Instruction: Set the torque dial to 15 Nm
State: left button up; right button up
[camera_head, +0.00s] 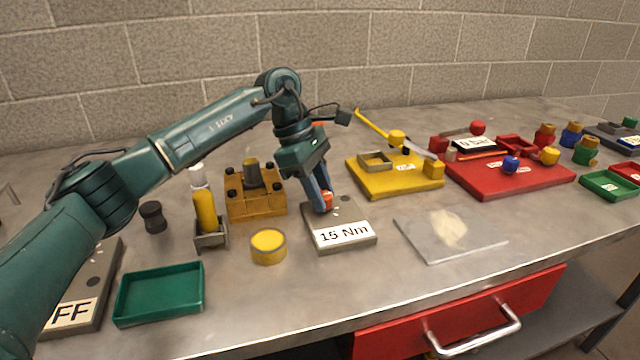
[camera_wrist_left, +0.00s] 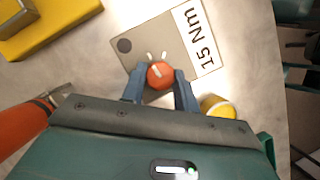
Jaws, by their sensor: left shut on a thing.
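The torque dial (camera_wrist_left: 160,75) is an orange-red round knob with a pale pointer line, on a grey panel (camera_head: 352,239) labelled "15 Nm" (camera_head: 343,234). In the left wrist view, the knob sits between the two blue fingers of my left gripper (camera_wrist_left: 160,83), which is shut on it. Two short pale marks show on the panel just beyond the knob, and a dark round spot lies to their left. In the head view my left gripper (camera_head: 323,203) points down onto the panel's back part and mostly hides the dial. My right gripper is not in view.
A yellow round cap (camera_head: 268,246) stands left of the panel, and a clear sheet (camera_head: 450,234) lies to its right. A brown block (camera_head: 256,206) and a yellow bottle (camera_head: 205,211) stand to the left. A yellow base (camera_head: 395,181) is behind right.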

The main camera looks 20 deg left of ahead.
pick_arm(q)
jog(key=shift+m, duration=0.7)
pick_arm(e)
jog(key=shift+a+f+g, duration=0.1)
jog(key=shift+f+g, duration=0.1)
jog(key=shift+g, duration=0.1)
pick_arm(q)
jog(key=o, duration=1)
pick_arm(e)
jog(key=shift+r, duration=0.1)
pick_arm(q)
jog(key=shift+r, duration=0.1)
jog(key=shift+w+p+v, duration=0.15)
jog(key=shift+p+v, duration=0.2)
jog(key=shift+v, duration=2.9)
jog(key=shift+w+p+v, duration=0.15)
jog(key=shift+p+v, duration=0.15)
jog(key=shift+v, duration=3)
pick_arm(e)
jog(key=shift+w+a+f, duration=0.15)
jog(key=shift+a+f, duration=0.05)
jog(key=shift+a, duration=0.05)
pick_arm(q)
jog(key=shift+d, duration=0.1)
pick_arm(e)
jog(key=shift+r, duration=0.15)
